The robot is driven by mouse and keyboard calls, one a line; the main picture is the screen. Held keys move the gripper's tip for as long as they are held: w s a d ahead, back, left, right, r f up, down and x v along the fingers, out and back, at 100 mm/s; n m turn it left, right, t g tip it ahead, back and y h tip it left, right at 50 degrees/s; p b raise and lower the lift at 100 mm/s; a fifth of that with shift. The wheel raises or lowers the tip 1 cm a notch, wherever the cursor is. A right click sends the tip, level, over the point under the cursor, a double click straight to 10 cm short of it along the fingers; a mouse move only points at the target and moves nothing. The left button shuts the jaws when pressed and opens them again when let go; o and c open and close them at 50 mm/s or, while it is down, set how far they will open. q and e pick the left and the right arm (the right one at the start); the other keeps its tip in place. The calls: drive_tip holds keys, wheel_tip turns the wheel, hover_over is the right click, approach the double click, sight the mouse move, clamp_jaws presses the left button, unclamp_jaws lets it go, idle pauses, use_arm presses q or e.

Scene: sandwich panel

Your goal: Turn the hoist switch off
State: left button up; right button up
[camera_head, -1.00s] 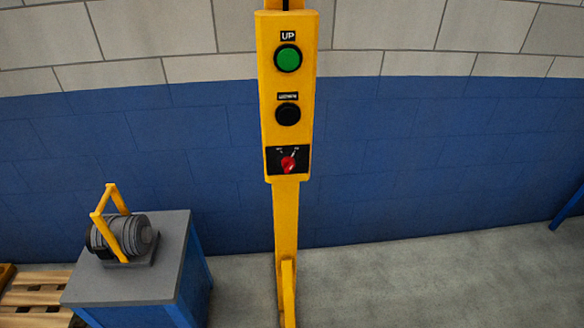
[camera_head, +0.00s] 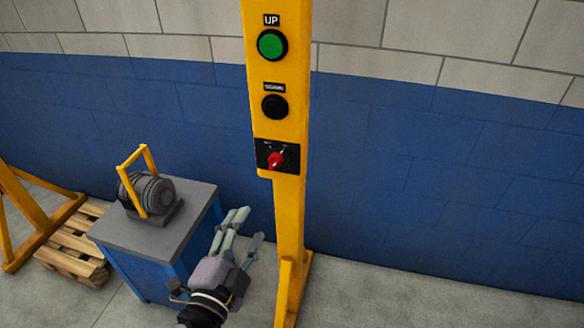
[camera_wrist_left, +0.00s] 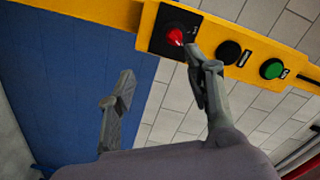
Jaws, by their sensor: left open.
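The hoist switch is a red rotary knob (camera_head: 276,160) on a black plate low on the yellow control panel (camera_head: 268,130). Its handle looks tilted toward the upper right in the head view. In the left wrist view the red knob (camera_wrist_left: 175,37) is near the top, just beyond the right finger. My left gripper (camera_head: 246,227) is in the head view, below and left of the knob, with its fingers pointing up. It is open and empty, apart from the panel. It also shows in the left wrist view (camera_wrist_left: 162,80). My right gripper is not in view.
A green UP button (camera_head: 272,45) and a black button (camera_head: 275,106) sit above the knob. A grey-topped blue cabinet (camera_head: 125,238) bearing a winch (camera_head: 152,193) stands left of the post. A wooden pallet (camera_head: 72,250) lies further left. Floor right of the post is clear.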

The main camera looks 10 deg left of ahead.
use_arm(q)
wheel_tip(320, 180, up, 2)
approach(273, 167)
drive_tip(key=w, duration=1)
drive_tip(key=shift+d+f+p, duration=0.1)
drive_tip(key=shift+f+p, duration=0.1)
drive_tip(key=shift+p, duration=0.15)
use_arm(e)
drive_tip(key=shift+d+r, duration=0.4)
use_arm(q)
clamp_jaws()
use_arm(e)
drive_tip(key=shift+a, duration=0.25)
